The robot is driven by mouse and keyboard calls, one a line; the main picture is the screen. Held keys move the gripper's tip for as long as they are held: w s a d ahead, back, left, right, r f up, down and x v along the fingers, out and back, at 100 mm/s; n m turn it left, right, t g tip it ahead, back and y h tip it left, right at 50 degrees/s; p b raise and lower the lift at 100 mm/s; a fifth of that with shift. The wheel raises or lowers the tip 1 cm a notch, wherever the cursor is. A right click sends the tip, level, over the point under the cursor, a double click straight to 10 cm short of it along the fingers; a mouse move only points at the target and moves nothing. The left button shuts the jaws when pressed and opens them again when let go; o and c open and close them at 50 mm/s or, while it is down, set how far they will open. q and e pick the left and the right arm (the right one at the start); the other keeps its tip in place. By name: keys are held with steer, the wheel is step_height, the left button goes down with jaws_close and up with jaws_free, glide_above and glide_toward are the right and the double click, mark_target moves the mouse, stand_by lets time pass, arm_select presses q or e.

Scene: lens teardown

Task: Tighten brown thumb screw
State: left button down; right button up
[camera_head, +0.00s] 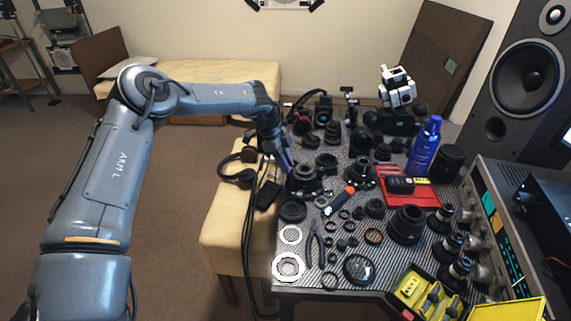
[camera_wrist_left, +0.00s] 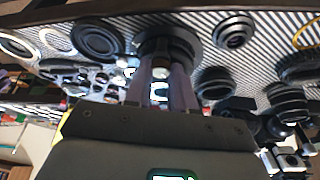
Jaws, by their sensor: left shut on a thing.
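My left gripper (camera_head: 290,167) reaches down from the left to the left side of the bench. Its fingertips are at a black round lens mount (camera_head: 306,174) on a wide base. In the left wrist view the gripper (camera_wrist_left: 161,72) points at the same lens mount (camera_wrist_left: 181,42), with its two fingers close together. They are shut on a small part at the mount's side, mostly hidden by the fingers. I cannot make out a brown thumb screw or its colour. My right gripper is not in view.
The striped bench top (camera_head: 300,305) is crowded with lenses, rings and tools. A screwdriver with an orange end (camera_head: 342,198), a red tray (camera_head: 421,193), a blue bottle (camera_head: 425,146) and a yellow case (camera_head: 425,296) stand around. A cushioned bench (camera_head: 225,225) adjoins on the left.

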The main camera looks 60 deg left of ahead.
arm_select(q)
steer(key=shift+w+a+m+g+h, duration=0.1)
steer(key=shift+m+g+h, duration=0.4)
steer(key=shift+m, duration=1.4)
steer(key=c, duration=0.9)
jaws_free()
steer(key=shift+c, duration=0.2)
steer(key=shift+r, duration=0.1)
steer(key=p+v, duration=0.3)
steer(key=v, duration=0.7)
steer(key=shift+w+r, duration=0.15)
steer(key=shift+r, duration=0.2)
